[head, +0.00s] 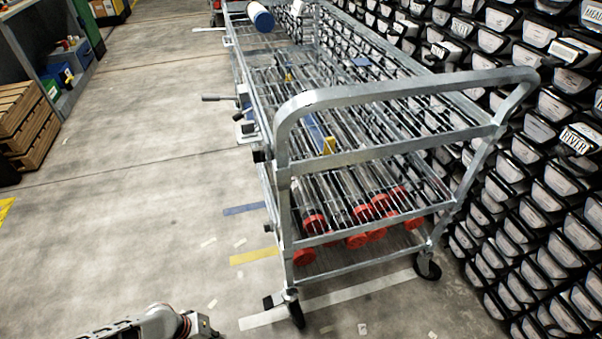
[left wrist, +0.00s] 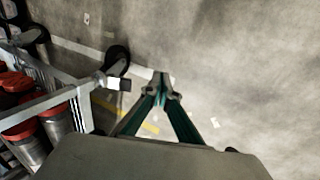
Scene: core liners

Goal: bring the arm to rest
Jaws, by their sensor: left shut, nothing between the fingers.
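My left gripper (left wrist: 161,85) shows in the left wrist view with its fingertips together and nothing between them, above bare floor. Its fingers are dark green with grey tips. In the head view part of my left arm (head: 155,325) comes in at the bottom left, low over the floor and apart from the cart. The gripper's fingers are not clear in that view. My right gripper is in neither view.
A metal cart (head: 390,93) stands ahead, with clear tubes and red-capped ends (head: 313,222) on its lower shelf. A wall of black bins (head: 560,185) is on the right. Wooden crates (head: 28,118) stand at the left. The floor (head: 120,210) between is clear.

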